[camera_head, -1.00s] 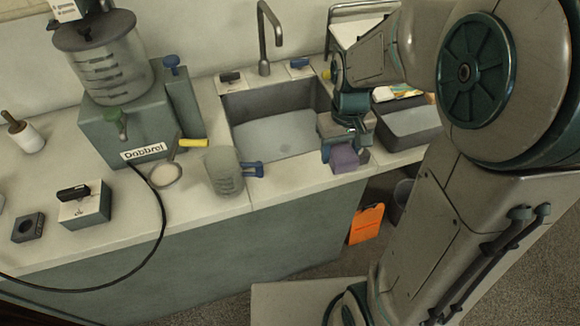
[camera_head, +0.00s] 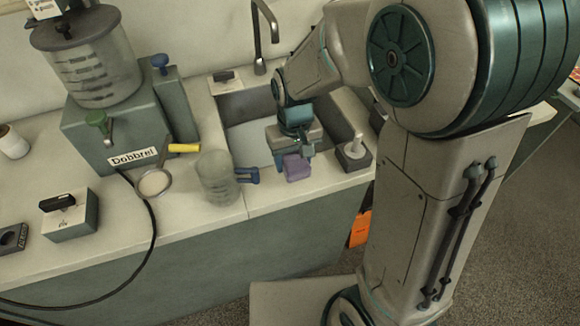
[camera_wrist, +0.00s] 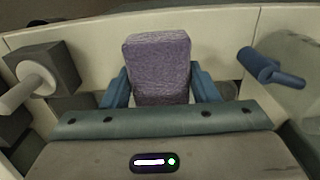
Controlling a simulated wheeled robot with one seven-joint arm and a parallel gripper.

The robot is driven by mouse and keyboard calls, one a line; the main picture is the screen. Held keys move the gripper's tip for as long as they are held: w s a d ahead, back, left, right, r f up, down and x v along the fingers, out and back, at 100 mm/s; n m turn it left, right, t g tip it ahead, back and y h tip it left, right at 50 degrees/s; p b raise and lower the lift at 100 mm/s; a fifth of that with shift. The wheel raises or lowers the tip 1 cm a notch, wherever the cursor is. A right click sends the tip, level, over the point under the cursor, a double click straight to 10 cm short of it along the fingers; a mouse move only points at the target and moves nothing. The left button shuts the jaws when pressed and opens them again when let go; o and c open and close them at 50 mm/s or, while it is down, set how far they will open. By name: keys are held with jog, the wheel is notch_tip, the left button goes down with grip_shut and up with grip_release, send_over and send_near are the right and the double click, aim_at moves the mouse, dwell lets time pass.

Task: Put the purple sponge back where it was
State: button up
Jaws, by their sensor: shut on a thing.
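The purple sponge (camera_head: 296,167) is between the fingers of my gripper (camera_head: 294,157), over the front edge of the sink. In the wrist view the sponge (camera_wrist: 158,68) sits upright between the two blue fingers of my gripper (camera_wrist: 161,92), which are shut on it. The sink (camera_head: 250,130) is just behind the gripper, and my arm covers its right part. I cannot tell whether the sponge touches the counter.
A clear jug with a blue handle (camera_head: 217,176) stands left of the gripper. A grey block with a white peg (camera_head: 354,154) stands close on its right. The faucet (camera_head: 262,35) rises behind the sink. A strainer with a yellow handle (camera_head: 156,181) lies farther left.

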jog(key=shift+w+a+f, duration=0.2)
jog(key=shift+a+f, duration=0.2)
jog(key=shift+f, duration=1.9)
jog(key=shift+f, duration=0.15)
jog(key=o, duration=0.7)
